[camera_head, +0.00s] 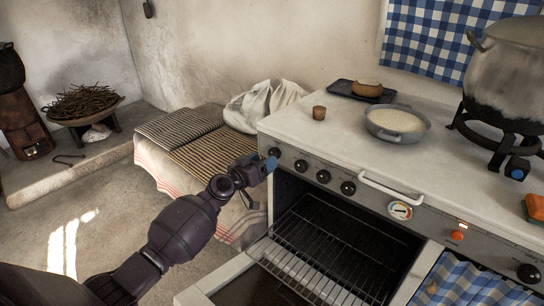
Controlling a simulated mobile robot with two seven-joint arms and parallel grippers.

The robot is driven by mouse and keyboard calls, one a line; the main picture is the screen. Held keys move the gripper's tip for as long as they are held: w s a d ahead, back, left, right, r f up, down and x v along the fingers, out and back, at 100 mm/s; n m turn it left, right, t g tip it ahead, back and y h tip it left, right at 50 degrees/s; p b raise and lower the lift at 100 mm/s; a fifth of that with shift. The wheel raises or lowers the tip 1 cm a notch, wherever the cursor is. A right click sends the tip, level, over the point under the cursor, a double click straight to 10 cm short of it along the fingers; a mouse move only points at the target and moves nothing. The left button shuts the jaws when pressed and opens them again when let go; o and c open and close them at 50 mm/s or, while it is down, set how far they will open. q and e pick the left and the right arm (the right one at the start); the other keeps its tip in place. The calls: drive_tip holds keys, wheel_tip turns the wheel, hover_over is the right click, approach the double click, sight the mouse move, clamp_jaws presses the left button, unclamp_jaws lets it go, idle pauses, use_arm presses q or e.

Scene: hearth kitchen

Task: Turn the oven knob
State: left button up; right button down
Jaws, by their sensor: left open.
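The oven (420,225) has a grey front panel with a row of dark round knobs. The leftmost knob (274,153) is at the panel's left end. More knobs (301,165) follow to its right, and another black knob (529,273) is at the far right. My left arm reaches in from the lower left. Its open gripper (268,165), with a blue tip, is just below the leftmost knob and close to it. I cannot tell whether they touch. My right gripper is not in view.
The oven door (225,290) is folded down, with a wire rack (315,270) inside. A towel bar (390,188), a dial gauge (400,210) and an orange button (457,235) sit on the front. A pan (398,137), a cup (319,113) and a large pot (508,75) stand on top.

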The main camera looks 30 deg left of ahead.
use_arm(q)
drive_tip(key=shift+w+d, duration=0.25)
drive_tip(key=shift+w, duration=0.85)
drive_tip(key=shift+w+d, duration=0.2)
drive_tip(key=shift+w, duration=0.9)
drive_tip(key=c, duration=0.9)
